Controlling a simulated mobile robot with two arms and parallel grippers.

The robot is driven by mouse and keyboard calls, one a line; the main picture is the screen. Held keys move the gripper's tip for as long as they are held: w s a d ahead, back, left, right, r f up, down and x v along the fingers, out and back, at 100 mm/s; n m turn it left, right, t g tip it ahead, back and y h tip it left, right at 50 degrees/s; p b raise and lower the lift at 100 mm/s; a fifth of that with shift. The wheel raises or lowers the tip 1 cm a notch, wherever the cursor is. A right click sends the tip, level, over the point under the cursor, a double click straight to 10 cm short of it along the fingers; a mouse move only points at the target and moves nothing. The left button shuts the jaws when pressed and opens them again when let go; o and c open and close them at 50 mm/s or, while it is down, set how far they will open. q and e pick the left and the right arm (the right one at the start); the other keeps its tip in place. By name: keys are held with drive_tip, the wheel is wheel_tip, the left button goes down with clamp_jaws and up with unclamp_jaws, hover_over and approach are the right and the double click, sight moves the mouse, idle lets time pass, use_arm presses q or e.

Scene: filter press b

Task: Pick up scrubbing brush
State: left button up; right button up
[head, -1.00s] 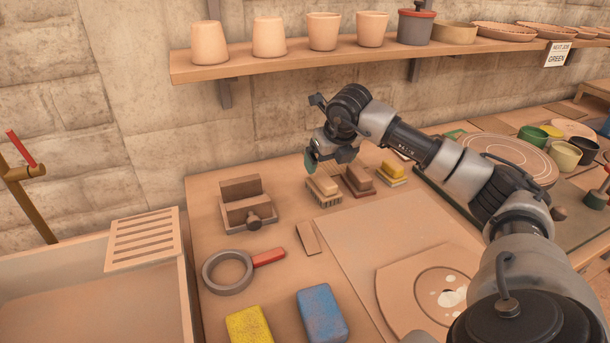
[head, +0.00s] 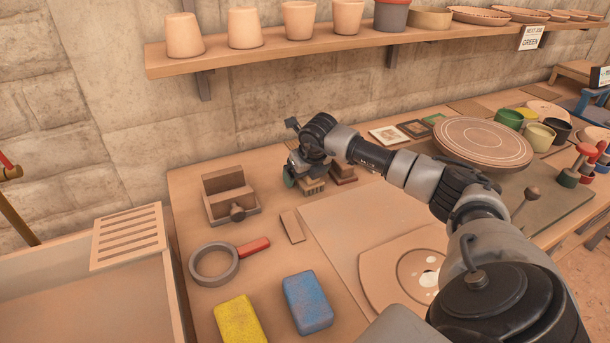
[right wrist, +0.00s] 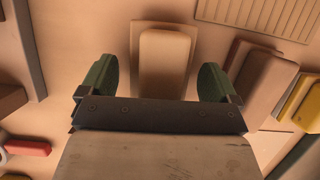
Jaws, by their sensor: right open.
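The scrubbing brush (head: 313,187) is a tan block with bristles below, standing on the table near the wall. In the head view my right gripper (head: 302,172) is over it and hides much of it. In the right wrist view the tan brush back (right wrist: 165,58) lies between the two green fingertips of my right gripper (right wrist: 157,80). The fingers are open, one on each side, with a gap to the brush at both sides. I cannot tell how high they are above it. My left gripper is not in view.
A darker brown brush (head: 343,172) stands close to the right, with a yellow-topped one (right wrist: 306,104) beyond it. A wooden press-like block (head: 228,190) stands to the left. A red-handled ring (head: 214,263) and blue sponge (head: 308,303) lie nearer. A shelf (head: 290,47) overhangs behind.

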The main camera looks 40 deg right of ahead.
drive_tip(key=shift+c, duration=0.4)
drive_tip(key=c, duration=1)
drive_tip(key=shift+o, duration=0.2)
drive_tip(key=shift+r, duration=0.1)
drive_tip(key=shift+r, duration=0.45)
drive_tip(key=r, duration=0.3)
drive_tip(key=shift+s+d+r+b, duration=0.2)
drive_tip(key=shift+s+r+b, duration=0.05)
drive_tip(key=shift+b, duration=0.1)
drive_tip(key=s+d+r+b, duration=0.2)
drive_tip(key=s+d+r, duration=0.2)
drive_tip(key=s, duration=0.6)
wheel_tip(320, 180, up, 3)
drive_tip(key=shift+d+f, duration=0.15)
drive_tip(key=shift+f, duration=0.05)
drive_tip(key=shift+s, duration=0.1)
